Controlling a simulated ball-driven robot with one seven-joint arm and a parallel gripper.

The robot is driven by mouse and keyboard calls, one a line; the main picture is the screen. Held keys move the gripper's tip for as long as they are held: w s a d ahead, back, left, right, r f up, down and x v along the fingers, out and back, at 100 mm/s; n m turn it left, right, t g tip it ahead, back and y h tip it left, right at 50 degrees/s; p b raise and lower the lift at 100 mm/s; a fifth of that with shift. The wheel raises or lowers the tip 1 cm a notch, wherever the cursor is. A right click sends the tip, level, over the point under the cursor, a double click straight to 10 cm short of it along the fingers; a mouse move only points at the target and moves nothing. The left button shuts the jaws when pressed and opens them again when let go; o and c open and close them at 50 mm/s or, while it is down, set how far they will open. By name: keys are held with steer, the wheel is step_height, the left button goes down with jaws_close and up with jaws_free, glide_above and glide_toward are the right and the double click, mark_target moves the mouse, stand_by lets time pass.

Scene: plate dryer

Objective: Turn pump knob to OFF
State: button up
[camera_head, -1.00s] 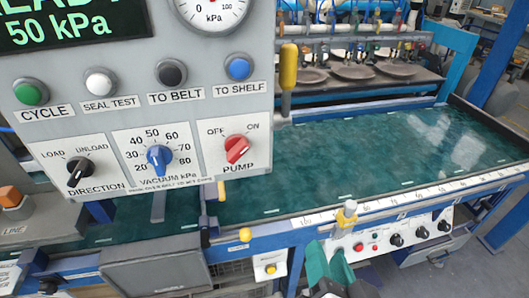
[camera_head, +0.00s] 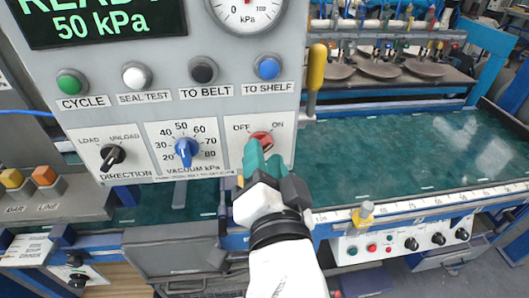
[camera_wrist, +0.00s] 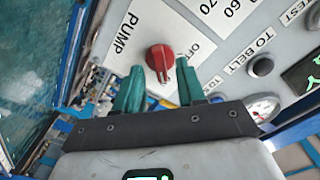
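The red pump knob (camera_head: 262,138) sits on a white plate at the lower right of the grey panel, with OFF marked at its upper left and ON at its upper right. In the wrist view the knob (camera_wrist: 160,58) shows its pointer end towards the fingers, away from the OFF label; the ON label is hidden there. My gripper (camera_head: 263,156) is right in front of the knob and covers its lower part and the PUMP label. In the wrist view my gripper (camera_wrist: 160,68) is open, its green fingertips on either side of the knob. I cannot tell whether they touch it.
The blue vacuum knob (camera_head: 186,150) and black direction knob (camera_head: 112,156) lie left of the pump knob. The blue TO SHELF button (camera_head: 267,67) is above it. A yellow-handled lever (camera_head: 316,68) stands at the panel's right edge. The green belt (camera_head: 400,150) lies beyond.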

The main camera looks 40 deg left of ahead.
steer(key=shift+w+a, duration=0.3)
steer(key=shift+a, duration=0.1)
jaws_close()
